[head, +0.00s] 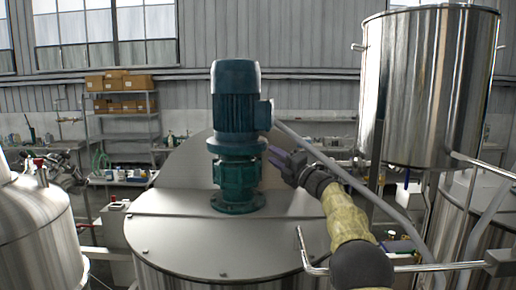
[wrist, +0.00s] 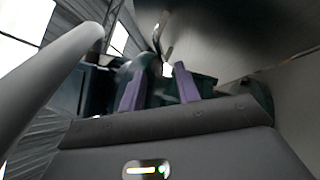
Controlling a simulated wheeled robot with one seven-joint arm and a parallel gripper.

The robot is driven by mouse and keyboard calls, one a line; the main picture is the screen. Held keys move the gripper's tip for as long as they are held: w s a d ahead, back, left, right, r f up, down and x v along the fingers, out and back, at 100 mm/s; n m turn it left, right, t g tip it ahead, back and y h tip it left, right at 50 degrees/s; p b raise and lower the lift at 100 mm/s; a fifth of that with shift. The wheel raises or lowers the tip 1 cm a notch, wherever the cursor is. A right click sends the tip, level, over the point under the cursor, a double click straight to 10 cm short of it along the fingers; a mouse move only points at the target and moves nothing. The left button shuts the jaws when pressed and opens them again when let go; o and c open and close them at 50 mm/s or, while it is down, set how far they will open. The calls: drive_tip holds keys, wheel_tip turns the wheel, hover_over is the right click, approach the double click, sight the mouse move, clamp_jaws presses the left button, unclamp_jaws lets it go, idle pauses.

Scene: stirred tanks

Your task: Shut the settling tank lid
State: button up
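The settling tank stands in the middle of the head view, with a flat grey fixed top (head: 220,255) in front. A teal motor (head: 236,95) stands upright on it. The lid appears to be the grey rounded plate (head: 180,168) raised and tilted behind the motor, partly hidden by it. My gripper (head: 273,156) is just right of the motor's lower part, close to the plate's right side. In the wrist view its two purple fingers (wrist: 159,70) are apart with nothing clearly between them. A steel surface (wrist: 235,35), perhaps the lid, fills the upper right there. Contact cannot be told.
A grey pipe (head: 345,175) slants down beside my arm; a grey tube (wrist: 50,85) also shows in the wrist view. A tall steel tank (head: 428,90) stands at right, another vessel (head: 35,235) at left. Shelves with boxes (head: 120,105) are behind.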

drive_tip(key=p+x, duration=0.7)
drive_tip(key=p, duration=0.1)
drive_tip(key=shift+w, duration=0.15)
idle(0.3)
drive_tip(key=shift+a+r, duration=0.1)
clamp_jaws()
